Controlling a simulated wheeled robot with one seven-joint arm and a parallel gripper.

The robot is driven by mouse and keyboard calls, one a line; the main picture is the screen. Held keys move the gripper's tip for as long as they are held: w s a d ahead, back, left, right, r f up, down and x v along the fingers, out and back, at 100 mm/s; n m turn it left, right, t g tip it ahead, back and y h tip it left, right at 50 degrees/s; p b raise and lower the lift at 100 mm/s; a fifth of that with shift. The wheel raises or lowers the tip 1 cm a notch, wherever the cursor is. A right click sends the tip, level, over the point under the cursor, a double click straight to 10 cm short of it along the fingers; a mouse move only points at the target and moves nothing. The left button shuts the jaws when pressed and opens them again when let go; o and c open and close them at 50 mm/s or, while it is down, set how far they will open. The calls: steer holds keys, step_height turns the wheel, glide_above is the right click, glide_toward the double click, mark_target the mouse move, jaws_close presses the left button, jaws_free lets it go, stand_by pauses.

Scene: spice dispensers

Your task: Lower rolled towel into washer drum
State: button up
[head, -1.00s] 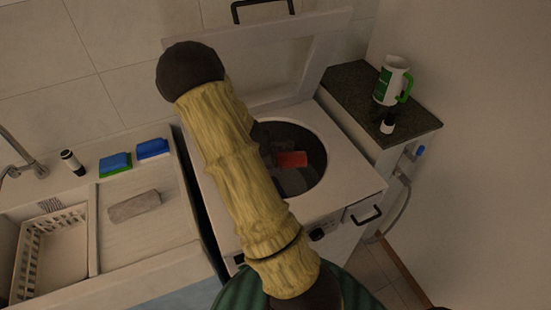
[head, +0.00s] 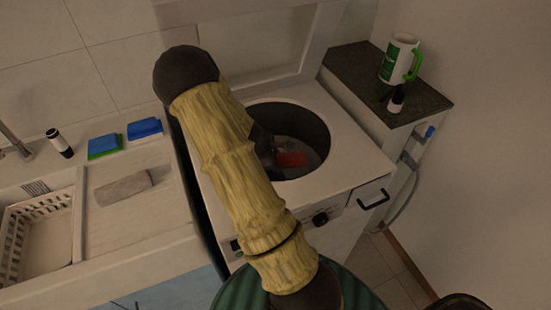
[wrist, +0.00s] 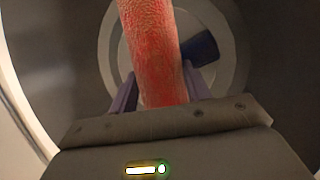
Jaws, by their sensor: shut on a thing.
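The red rolled towel (head: 291,160) shows inside the round drum (head: 305,121) of the white top-loading washer (head: 350,168). In the wrist view the towel (wrist: 151,45) stands lengthwise between the two purple fingers of my gripper (wrist: 160,90), which is shut on it. Behind it are the pale disc of the drum's bottom (wrist: 225,50) and a dark blue piece (wrist: 201,46), partly hidden by the towel. I cannot tell whether the towel touches the drum. In the head view my arm hides most of the gripper and the drum's left side.
The washer's lid (head: 262,42) stands open behind the drum. A dark counter (head: 358,67) at the right holds a white-and-green jug (head: 397,60) and a small bottle (head: 396,99). At the left are a grey roll (head: 124,187), sponges (head: 104,146) and a white basket (head: 40,215).

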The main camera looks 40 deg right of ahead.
steer(key=shift+f+b, duration=0.7)
steer(key=shift+f, duration=0.55)
steer(key=o, duration=1.2)
steer(key=shift+r, duration=0.1)
steer(key=p+v, duration=0.2)
steer(key=v, duration=1.5)
steer(key=shift+r, duration=0.2)
